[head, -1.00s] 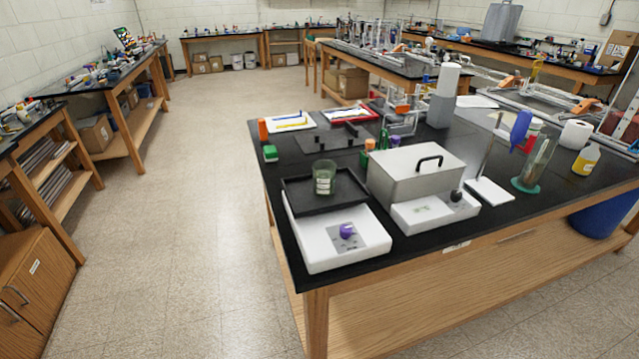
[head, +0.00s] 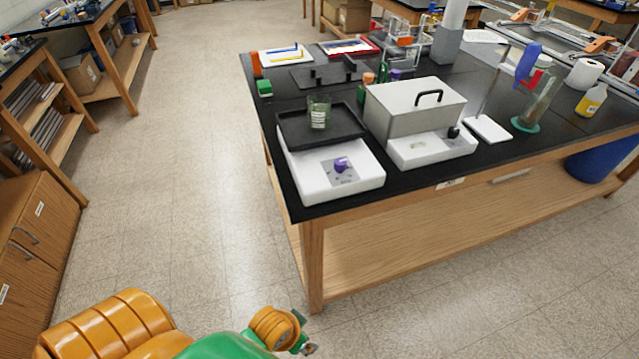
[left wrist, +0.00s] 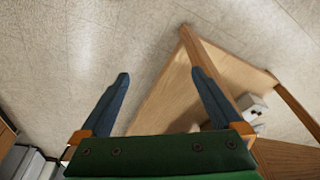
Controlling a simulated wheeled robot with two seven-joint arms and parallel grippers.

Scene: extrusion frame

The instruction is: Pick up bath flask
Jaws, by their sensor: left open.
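A small greenish glass vessel (head: 319,112) with a pale label stands upright on the black tray (head: 290,130) of a white shaker (head: 318,187) with a purple knob. It is the only flask-like thing near the baths; I cannot tell its exact shape. Right of it is a closed grey metal bath (head: 410,112) with a black lid handle; its inside is hidden. My left gripper (head: 303,343) is low at the bottom of the head view, before the bench and well away from the vessel. In the left wrist view the gripper (left wrist: 160,76) is open and empty above the floor.
The black bench top (head: 470,160) has a wooden edge and leg (head: 312,265) close to my left gripper. A stand with a white base (head: 488,130) and a glass cylinder (head: 528,122) are farther right. The floor (head: 190,200) left of the bench is clear.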

